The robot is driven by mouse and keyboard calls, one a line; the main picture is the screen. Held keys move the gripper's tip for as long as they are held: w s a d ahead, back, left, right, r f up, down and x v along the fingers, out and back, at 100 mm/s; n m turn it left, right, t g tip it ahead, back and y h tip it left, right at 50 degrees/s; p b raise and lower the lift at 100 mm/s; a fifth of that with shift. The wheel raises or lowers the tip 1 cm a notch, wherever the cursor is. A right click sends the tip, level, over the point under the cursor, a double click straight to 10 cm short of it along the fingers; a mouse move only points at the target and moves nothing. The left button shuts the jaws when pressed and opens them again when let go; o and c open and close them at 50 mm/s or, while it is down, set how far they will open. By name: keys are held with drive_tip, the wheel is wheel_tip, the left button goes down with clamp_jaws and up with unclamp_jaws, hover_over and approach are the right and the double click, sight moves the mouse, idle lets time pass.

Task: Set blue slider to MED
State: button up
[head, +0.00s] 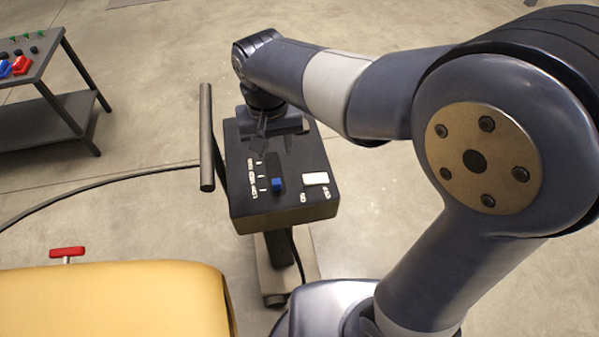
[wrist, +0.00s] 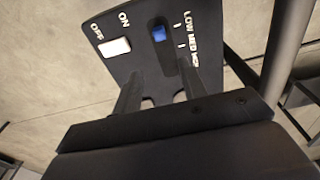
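The blue slider (head: 278,184) sits in a dark slot on the black control box (head: 240,196). In the head view it is at the slot's near end. In the wrist view the slider (wrist: 158,34) is beside the LOW mark of the LOW, MED, HIGH scale (wrist: 191,38). My gripper (head: 261,140) is over the far part of the box, apart from the slider. In the wrist view my gripper (wrist: 161,77) has its two fingers apart with nothing between them. The fingertips' height above the panel is hard to tell.
A white OFF/ON switch (head: 316,178) is right of the slider. A yellow block (head: 110,300) and a red handle (head: 67,252) are at the near left. A table (head: 30,70) with coloured controls is far left.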

sight(276, 181)
drive_tip(key=shift+g, duration=0.4)
drive_tip(key=f, duration=0.7)
drive_tip(key=s+f, duration=0.1)
drive_tip(key=f, duration=0.2)
drive_tip(key=shift+f, duration=0.4)
drive_tip(key=shift+c, duration=0.6)
clamp_jaws()
